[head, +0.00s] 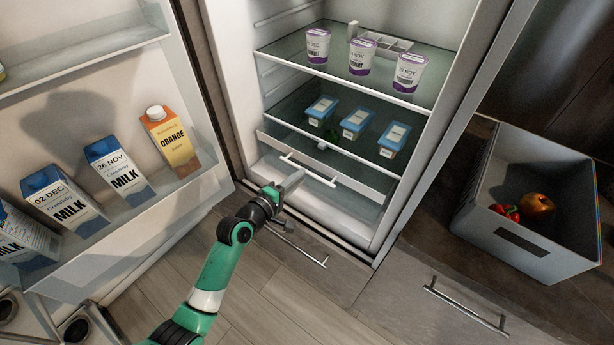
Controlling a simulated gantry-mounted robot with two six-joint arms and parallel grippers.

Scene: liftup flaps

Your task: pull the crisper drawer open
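The crisper drawer (355,185) is at the bottom of the open fridge, below the lower glass shelf. Its front is pale and carries a thin white bar handle (320,177). The drawer looks pushed in under the shelf. My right gripper is not in view.
The open fridge door (195,210) holds several cartons on the left. Yogurt cups (362,56) and blue-lidded tubs (355,123) stand on the shelves above. A grey bin (485,220) with produce stands on the right counter. Cabinet handles (465,306) stick out below.

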